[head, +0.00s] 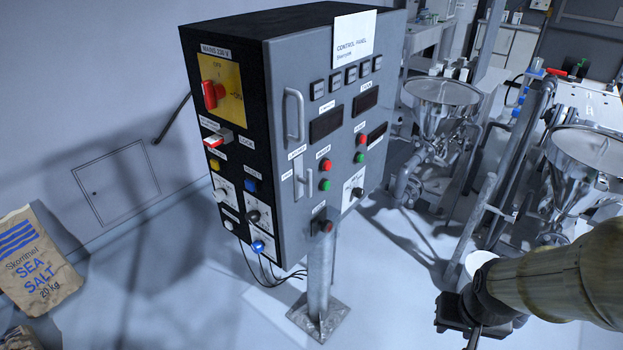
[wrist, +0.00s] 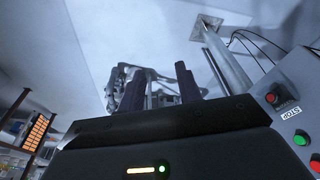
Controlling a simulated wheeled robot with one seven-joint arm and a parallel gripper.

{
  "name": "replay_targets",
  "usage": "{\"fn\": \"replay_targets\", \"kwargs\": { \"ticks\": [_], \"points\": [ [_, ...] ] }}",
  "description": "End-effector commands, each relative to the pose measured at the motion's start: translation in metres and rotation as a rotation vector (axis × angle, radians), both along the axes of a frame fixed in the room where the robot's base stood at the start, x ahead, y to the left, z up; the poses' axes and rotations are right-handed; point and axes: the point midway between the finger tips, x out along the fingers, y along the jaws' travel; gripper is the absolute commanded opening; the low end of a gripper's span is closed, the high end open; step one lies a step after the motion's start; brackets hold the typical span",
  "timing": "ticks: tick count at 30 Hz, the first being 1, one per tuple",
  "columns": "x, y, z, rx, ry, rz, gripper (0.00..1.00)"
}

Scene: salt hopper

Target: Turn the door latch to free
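The control panel cabinet (head: 330,225) is a dark box on a post, with a grey front door. The door latch (head: 299,178) is a small light upright lever low on the left part of that door, with small labels above it and to its left. The lever looks vertical, toward the upper label; the lettering is too small to read surely. My gripper (head: 472,322) is at the lower right, well apart from the cabinet. In the wrist view my gripper (wrist: 161,88) has its two dark fingers spread with nothing held between them. The latch is not visible in the wrist view.
A long door handle (head: 293,115) is above the latch. Red and green buttons (head: 325,165) are right of it. A red mains switch (head: 211,95) is on the left side. Steel hoppers (head: 440,95) stand right, and a salt sack (head: 37,262) left. Floor before the cabinet is clear.

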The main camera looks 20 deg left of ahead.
Motion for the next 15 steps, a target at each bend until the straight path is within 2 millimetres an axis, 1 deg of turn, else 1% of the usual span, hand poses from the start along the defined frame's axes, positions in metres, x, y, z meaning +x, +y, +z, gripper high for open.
{"fn": "replay_targets", "kwargs": {
  "ticks": [4,7,8,11,13,15],
  "points": [
    [0.006,-0.001,0.001,-0.010,-0.018,0.015,0.35],
    [0.024,-0.003,0.003,-0.035,-0.067,0.067,0.35],
    [0.031,-0.003,0.004,-0.043,-0.090,0.088,0.35],
    [0.063,-0.001,0.008,-0.070,-0.187,0.188,0.35],
    [0.088,0.005,0.011,-0.075,-0.271,0.275,0.35],
    [0.111,0.017,0.015,-0.064,-0.358,0.371,0.35]
  ]
}}
